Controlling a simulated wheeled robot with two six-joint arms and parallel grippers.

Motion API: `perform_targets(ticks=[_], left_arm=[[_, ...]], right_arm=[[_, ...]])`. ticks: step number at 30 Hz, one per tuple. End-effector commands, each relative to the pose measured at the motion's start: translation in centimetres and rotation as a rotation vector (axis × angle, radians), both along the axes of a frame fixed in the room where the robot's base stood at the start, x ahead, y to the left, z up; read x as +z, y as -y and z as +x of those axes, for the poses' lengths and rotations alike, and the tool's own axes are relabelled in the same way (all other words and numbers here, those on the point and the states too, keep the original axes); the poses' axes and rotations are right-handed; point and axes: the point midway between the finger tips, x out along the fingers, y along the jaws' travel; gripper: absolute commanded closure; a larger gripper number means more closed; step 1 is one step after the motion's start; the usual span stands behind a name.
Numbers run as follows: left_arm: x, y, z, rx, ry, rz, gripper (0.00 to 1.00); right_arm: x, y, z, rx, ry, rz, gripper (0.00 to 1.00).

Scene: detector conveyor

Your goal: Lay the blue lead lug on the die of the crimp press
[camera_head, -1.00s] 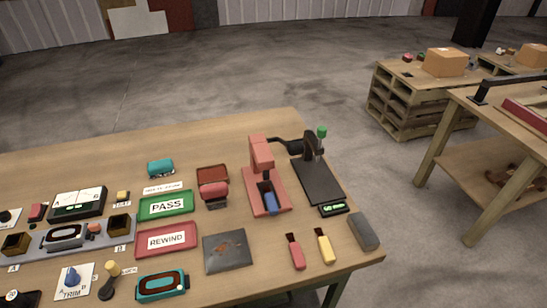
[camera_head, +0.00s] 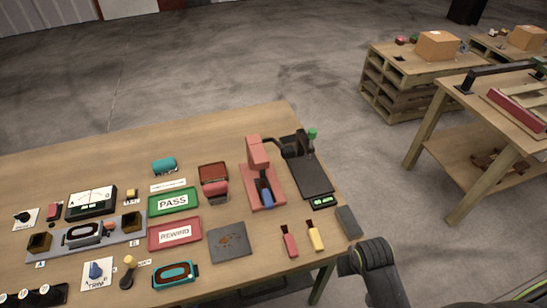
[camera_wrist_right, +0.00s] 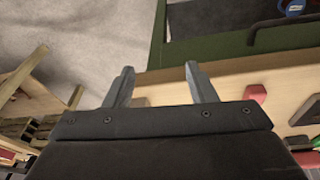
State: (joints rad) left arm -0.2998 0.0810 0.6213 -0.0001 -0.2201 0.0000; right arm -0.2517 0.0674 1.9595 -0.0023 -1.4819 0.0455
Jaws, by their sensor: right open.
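The blue lead lug (camera_head: 267,198) lies in the dark slot on the base of the red crimp press (camera_head: 257,153), at its near end. I cannot tell how exactly it sits on the die. My right arm shows at the lower right in the head view, beyond the table's right edge and apart from the press; its fingertips do not show there. In the right wrist view my right gripper (camera_wrist_right: 160,84) is open, with nothing between its fingers. My left gripper is in neither view.
A red lug (camera_head: 289,244) and a yellow lug (camera_head: 315,238) lie in front of the press. A grey block (camera_head: 348,221) lies by the right table edge.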

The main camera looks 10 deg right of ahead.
Motion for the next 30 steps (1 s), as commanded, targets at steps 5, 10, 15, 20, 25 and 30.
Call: perform_targets(ticks=[5,10,15,20,25,30], left_arm=[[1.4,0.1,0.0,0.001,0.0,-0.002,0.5],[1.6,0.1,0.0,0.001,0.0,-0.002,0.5],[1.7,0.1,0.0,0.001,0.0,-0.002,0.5],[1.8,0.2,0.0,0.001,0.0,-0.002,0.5],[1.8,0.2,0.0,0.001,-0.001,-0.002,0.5],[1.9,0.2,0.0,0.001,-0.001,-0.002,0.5]], right_arm=[[4.8,-1.9,3.8,-0.003,-0.006,0.03,0.49],[5.9,-3.8,7.8,0.002,-0.037,0.057,0.49],[7.3,-6.7,13.2,0.018,-0.081,0.084,0.49],[10.3,-10.6,18.8,0.047,-0.138,0.099,0.49],[14.1,-14.3,23.0,0.079,-0.191,0.092,0.49],[16.8,-16.4,25.1,0.097,-0.223,0.079,0.49]])
